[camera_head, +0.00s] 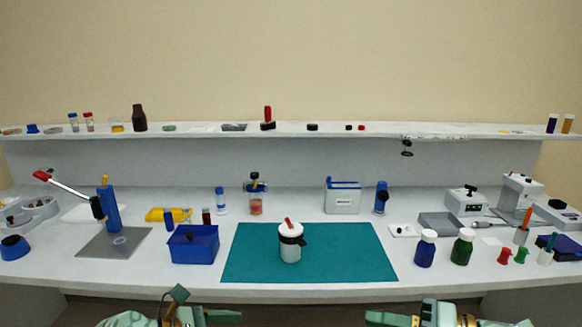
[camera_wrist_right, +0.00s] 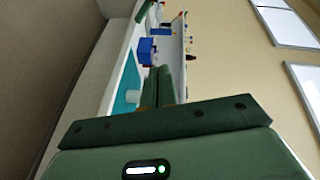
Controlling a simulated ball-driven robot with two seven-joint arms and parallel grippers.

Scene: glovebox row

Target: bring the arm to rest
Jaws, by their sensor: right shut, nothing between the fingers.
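My right gripper (camera_head: 374,317) is in front of the bench's near edge at the bottom of the head view, low and clear of everything. It is shut and empty. In the right wrist view its two green fingers (camera_wrist_right: 157,86) lie together with nothing between them. My left gripper (camera_head: 232,316) is at the bottom of the head view, left of the right one, also in front of the bench. Only part of it shows, and I cannot tell whether its fingers are apart.
A teal mat (camera_head: 345,262) on the bench (camera_head: 330,291) bears a white lidded jar (camera_head: 290,248). A blue box (camera_head: 194,247) stands left of it. A blue bottle (camera_head: 425,252) and a green bottle (camera_head: 462,250) stand right. A shelf (camera_head: 350,133) runs behind.

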